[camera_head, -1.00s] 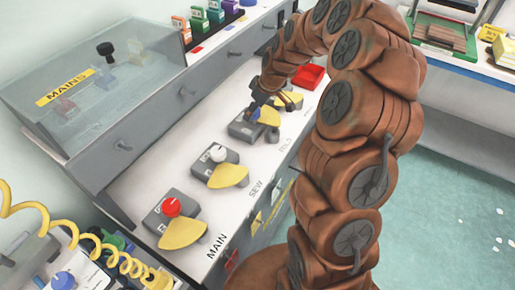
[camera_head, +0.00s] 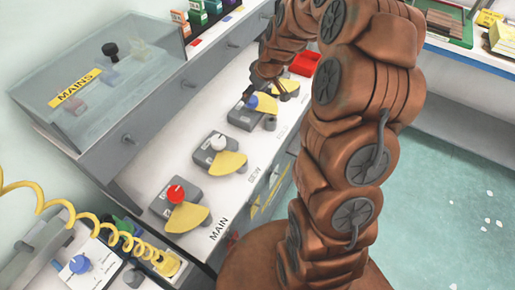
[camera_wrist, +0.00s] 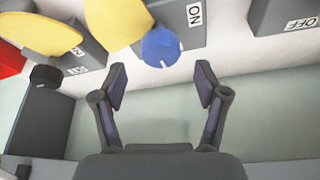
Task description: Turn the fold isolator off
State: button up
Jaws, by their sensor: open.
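The fold isolator is a grey box (camera_head: 242,118) with a blue knob (camera_head: 253,101) and a yellow flap (camera_head: 267,103), third along the row on the white panel. My gripper (camera_head: 252,90) is at this isolator, partly hidden by my arm. In the wrist view my gripper (camera_wrist: 161,83) is open and empty. The blue knob (camera_wrist: 161,47) lies just beyond and between the fingertips, with a gap visible in the picture. Its pale pointer mark faces my gripper. An ON label (camera_wrist: 195,14) is on the grey box beside the knob, and the yellow flap (camera_wrist: 112,20) is on its other side.
A white-knob isolator (camera_head: 218,143) and a red-knob isolator (camera_head: 176,193) stand nearer on the panel. A neighbouring box with an OFF label (camera_wrist: 300,23) is at the wrist view's right. A black knob (camera_wrist: 45,77) and a red tray (camera_wrist: 10,60) are at its left.

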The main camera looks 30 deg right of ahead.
jog(key=s+a+r+g+b, duration=0.1)
jog(key=s+a, duration=0.3)
jog(key=s, duration=0.4)
jog(key=s+a+r+m+g+b, duration=0.1)
jog(key=s+a+r, duration=0.3)
jog(key=s, duration=0.5)
jog(key=s+a+r+g+b, duration=0.1)
jog(key=s+a, duration=0.3)
jog(key=s, duration=0.4)
jog(key=shift+s+r+m+g, duration=0.3)
jog(key=shift+r+g, duration=0.4)
jog(key=shift+r, duration=0.2)
jog(key=s+m+g+h, duration=0.1)
jog(key=s+m, duration=0.1)
jog(key=s, duration=1.1)
jog(key=shift+r+g, duration=0.25)
jog(key=shift+g, duration=0.15)
